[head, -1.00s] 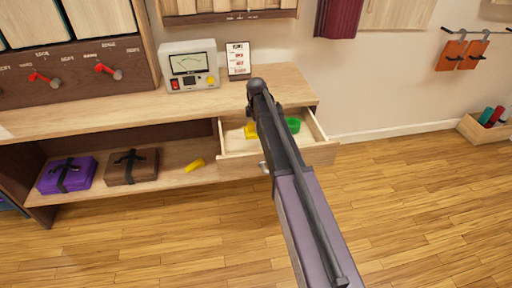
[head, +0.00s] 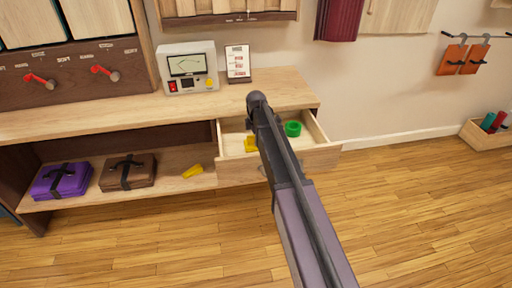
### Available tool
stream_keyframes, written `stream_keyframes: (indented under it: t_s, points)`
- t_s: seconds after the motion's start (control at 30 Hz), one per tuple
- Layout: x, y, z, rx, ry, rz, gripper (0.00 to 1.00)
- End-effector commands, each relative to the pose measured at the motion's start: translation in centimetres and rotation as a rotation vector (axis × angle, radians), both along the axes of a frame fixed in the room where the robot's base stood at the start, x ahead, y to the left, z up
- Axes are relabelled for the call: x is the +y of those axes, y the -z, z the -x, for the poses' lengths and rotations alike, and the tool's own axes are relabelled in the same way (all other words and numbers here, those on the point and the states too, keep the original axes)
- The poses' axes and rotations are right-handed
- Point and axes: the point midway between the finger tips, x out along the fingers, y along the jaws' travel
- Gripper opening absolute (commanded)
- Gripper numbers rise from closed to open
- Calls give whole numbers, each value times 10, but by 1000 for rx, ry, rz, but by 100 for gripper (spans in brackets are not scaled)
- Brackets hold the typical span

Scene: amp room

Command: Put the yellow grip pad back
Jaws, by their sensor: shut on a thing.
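A yellow piece (head: 193,172) lies on the lower shelf, left of the open drawer (head: 318,153). Another yellow piece (head: 250,144) sits inside the drawer, partly hidden by my arm. A green ring-shaped thing (head: 293,129) is in the drawer to its right. I cannot tell for certain which yellow piece is the grip pad. My dark arm reaches from the bottom right up over the drawer. Its far joint is above the drawer's back part. My gripper's fingers are hidden behind the arm, and nothing held by them shows.
A purple case (head: 62,181) and a brown case (head: 128,172) stand on the lower shelf. A meter box (head: 188,68) and a small printed card (head: 238,63) stand on the bench top (head: 120,112). The wooden floor (head: 420,210) at right is clear.

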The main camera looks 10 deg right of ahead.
Motion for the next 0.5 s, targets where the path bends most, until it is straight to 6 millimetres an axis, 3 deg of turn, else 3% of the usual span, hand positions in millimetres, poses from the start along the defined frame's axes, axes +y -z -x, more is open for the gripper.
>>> stream_keyframes:
  t_s: [0.23,0.5]
  points:
    - [0,5,0,0,0,0,0]
    - [1,27,0,0,-1,0,0]
